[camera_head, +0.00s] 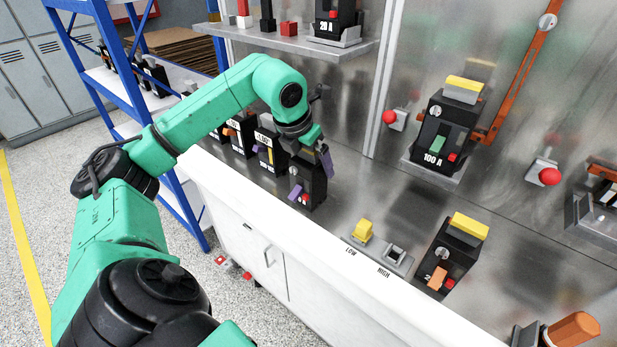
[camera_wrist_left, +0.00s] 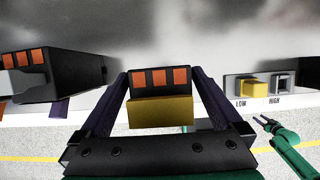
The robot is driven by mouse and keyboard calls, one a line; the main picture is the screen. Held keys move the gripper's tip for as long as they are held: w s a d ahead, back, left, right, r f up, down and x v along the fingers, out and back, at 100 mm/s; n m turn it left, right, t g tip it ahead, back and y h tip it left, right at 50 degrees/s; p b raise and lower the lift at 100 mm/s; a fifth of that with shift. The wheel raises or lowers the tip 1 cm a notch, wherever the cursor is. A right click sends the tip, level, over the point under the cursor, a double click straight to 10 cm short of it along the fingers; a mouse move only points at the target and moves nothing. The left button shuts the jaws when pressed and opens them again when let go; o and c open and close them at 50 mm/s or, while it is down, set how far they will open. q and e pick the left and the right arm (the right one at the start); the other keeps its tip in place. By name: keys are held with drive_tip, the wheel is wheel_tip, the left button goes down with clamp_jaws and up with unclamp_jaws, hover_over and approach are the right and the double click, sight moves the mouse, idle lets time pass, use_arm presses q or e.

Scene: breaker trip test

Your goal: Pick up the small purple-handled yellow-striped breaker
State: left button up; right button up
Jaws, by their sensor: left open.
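The small black breaker (camera_head: 313,187) with a purple handle (camera_head: 295,191) stands upright on the steel bench, at the near end of a row of breakers. My left gripper (camera_head: 320,148) is over its top in the head view and hides part of it. In the left wrist view, a breaker with a yellow block (camera_wrist_left: 160,112) and three orange squares shows between the open fingers of my left gripper (camera_wrist_left: 160,78). I cannot tell whether the fingers touch it. A green arm with a small dark gripper (camera_wrist_left: 267,123), likely my right one, shows at the right of the wrist view.
Other black breakers (camera_head: 268,146) stand close behind on the left. To the right are a yellow LOW block (camera_head: 362,231), a grey HIGH block (camera_head: 395,254), and a yellow-topped breaker (camera_head: 459,244) with an orange handle. A 100 A breaker (camera_head: 437,128) is by the back panel.

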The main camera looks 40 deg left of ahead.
use_arm(q)
clamp_jaws()
drive_tip(key=shift+w, duration=0.1)
drive_tip(key=shift+r, duration=0.1)
wheel_tip(320, 180, up, 20)
drive_tip(key=p, duration=0.6)
